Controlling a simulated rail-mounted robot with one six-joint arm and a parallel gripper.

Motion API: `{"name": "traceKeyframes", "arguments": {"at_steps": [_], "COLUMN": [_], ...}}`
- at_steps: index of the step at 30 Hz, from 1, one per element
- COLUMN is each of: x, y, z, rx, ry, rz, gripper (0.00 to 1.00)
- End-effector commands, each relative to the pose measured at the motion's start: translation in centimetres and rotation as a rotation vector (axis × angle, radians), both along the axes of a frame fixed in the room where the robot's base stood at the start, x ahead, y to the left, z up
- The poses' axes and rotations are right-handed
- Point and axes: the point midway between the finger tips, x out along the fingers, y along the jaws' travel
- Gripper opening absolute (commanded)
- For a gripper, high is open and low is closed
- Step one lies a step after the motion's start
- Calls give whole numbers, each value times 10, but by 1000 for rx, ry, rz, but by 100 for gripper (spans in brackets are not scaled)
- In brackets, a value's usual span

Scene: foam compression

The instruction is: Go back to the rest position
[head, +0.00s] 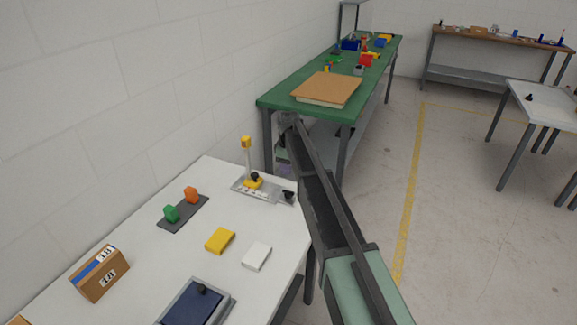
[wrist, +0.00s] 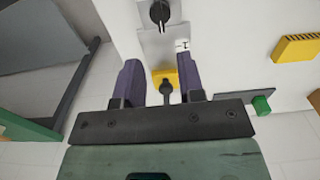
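My gripper (wrist: 157,62) shows in the wrist view with its two purple fingers apart and nothing held between them. Past the fingers lies the grey plate of the test stand, with a yellow piece (wrist: 163,76) and black knobs (wrist: 159,12). In the head view the stand (head: 247,160) stands upright on the far end of the white table (head: 150,245), with a yellow top on its post. My arm reaches from the lower right past the table's right edge. My fingers are not clear in the head view, so their height over the stand cannot be told.
On the white table are green (head: 171,213) and orange (head: 191,195) blocks on a dark strip, a yellow block (head: 220,240), a white block (head: 257,256), a cardboard box (head: 99,274) and a blue-topped tray (head: 196,304).

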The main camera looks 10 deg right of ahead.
Motion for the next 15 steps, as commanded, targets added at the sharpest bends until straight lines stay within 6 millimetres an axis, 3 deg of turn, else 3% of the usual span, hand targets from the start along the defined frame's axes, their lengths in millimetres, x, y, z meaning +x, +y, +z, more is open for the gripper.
{"name": "traceKeyframes", "arguments": {"at_steps": [5,8,12,15], "x": [-3,-79,-219,-303], "y": [0,0,0,0], "z": [0,0,0,0], "rx": [0,-1,-1,-1], "ry": [0,0,0,-1], "rz": [-135,-414,-760,-915], "gripper": [36,36,36,36]}}
